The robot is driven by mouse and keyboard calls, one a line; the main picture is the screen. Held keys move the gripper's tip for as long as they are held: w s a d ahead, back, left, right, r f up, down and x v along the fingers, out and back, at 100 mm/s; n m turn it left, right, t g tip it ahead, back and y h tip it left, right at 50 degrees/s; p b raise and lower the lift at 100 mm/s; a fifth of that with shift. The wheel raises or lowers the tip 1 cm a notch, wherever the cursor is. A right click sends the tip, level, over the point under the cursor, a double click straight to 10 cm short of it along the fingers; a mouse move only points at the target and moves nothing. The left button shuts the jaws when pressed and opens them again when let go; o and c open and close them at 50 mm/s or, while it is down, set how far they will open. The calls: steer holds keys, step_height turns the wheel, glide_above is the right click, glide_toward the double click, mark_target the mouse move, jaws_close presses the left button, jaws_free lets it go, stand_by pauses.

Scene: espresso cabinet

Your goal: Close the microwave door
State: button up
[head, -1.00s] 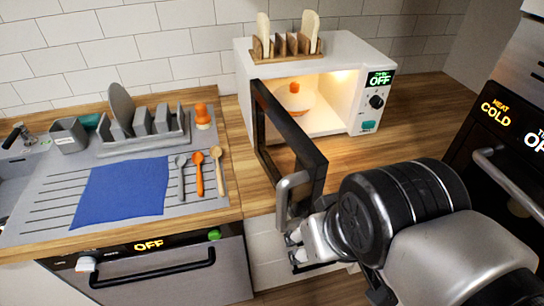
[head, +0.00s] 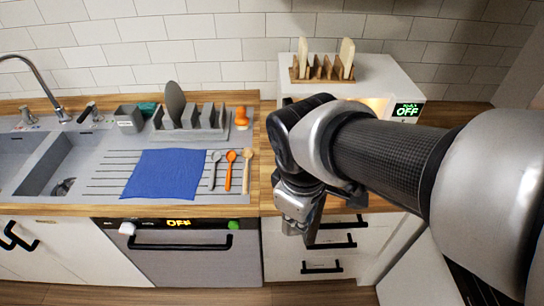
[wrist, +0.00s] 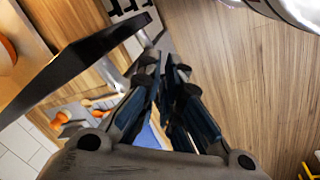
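The white microwave (head: 378,72) stands on the wooden counter at the back right in the head view. Its lit inside shows in a small strip, and my arm hides most of its front. The door is hidden there, but its dark frame (wrist: 85,60) shows in the wrist view, standing open from the lit cavity. A grey handle (wrist: 113,76) on the door lies just left of my fingers. My gripper (wrist: 165,72) has its fingertips close together beside the handle. Whether they touch or hold it is unclear. In the head view my gripper (head: 297,222) points down before the counter.
A wooden rack (head: 322,70) with bread slices stands on the microwave. Left are a dish rack (head: 190,130), a blue cloth (head: 163,174), several spoons and a sink (head: 40,165). White drawers (head: 310,262) lie below the counter.

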steer(key=w+a+n+p, duration=0.1)
steer(key=a+r+n+p, duration=0.1)
steer(key=a+n, duration=0.1)
steer(key=w+a+n+p, duration=0.1)
steer(key=a+n+p, duration=0.1)
steer(key=shift+w+r+g+h, duration=0.3)
steer(key=shift+h, duration=0.1)
jaws_close()
steer(key=w+a+f+n+p, duration=0.1)
steer(key=a+f+n+p, duration=0.1)
steer(key=a+n+p, duration=0.3)
steer(key=w+d+f+b, duration=0.1)
steer(key=d+f, duration=0.1)
steer(key=f, duration=0.3)
steer(key=w+d+f+n+h+b, duration=0.1)
steer(key=d+f+b, duration=0.1)
steer(key=f, duration=0.3)
steer(key=shift+w+d+g, duration=0.15)
steer(key=shift+d+g, duration=0.15)
steer(key=shift+d, duration=0.1)
